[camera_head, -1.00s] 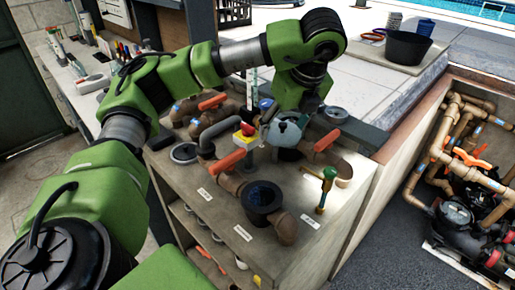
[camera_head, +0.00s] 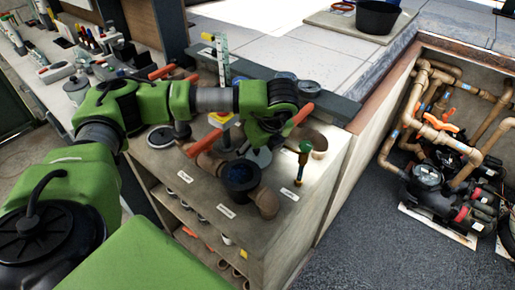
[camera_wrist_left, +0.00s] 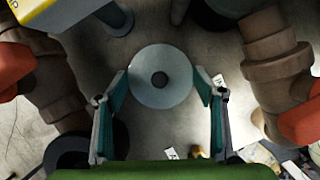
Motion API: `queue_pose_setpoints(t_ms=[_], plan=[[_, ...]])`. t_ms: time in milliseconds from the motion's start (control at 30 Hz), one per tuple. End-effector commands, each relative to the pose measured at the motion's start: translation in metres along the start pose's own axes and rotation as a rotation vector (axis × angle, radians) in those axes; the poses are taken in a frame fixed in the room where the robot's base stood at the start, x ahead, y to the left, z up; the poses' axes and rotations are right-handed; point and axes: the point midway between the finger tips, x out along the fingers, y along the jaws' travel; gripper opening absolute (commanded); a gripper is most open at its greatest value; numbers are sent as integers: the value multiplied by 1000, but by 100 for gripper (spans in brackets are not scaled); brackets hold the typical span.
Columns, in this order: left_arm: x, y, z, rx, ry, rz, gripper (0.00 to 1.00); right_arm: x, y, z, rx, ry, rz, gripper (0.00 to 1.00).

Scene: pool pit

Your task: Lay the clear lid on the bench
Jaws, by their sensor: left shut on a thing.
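The clear lid (camera_wrist_left: 145,93) is a pale, round, see-through disc with a dark knob in the middle. In the left wrist view it lies between the two teal-padded fingers of my left gripper (camera_wrist_left: 162,88), which is shut on it. In the head view my left gripper (camera_head: 266,143) is over the grey-beige bench (camera_head: 232,242), just behind the dark strainer pot (camera_head: 241,190). The lid (camera_head: 259,158) shows partly under the gripper there. I cannot tell whether it touches the bench. My right gripper is not in view.
Brown pipes with orange handles (camera_head: 206,141) crowd the bench around the gripper. A green-handled brass valve (camera_head: 302,160) stands to the right. A dark-rimmed disc (camera_head: 161,137) lies at the left. A black tub (camera_head: 377,17) sits on the poolside behind.

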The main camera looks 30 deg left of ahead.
Motion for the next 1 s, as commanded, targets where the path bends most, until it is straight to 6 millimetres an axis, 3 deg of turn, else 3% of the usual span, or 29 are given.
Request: queue_pose_setpoints(t_ms=[367,400,433,833,1000], plan=[[4,0,-2,0,0,-1,40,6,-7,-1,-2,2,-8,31],[3,0,-1,0,0,-1,73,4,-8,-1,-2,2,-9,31],[2,0,-1,0,0,-1,79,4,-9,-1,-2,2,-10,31],[0,0,0,0,-1,-1,79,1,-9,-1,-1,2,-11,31],[-18,-2,-1,0,-1,-7,79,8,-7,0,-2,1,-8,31]])
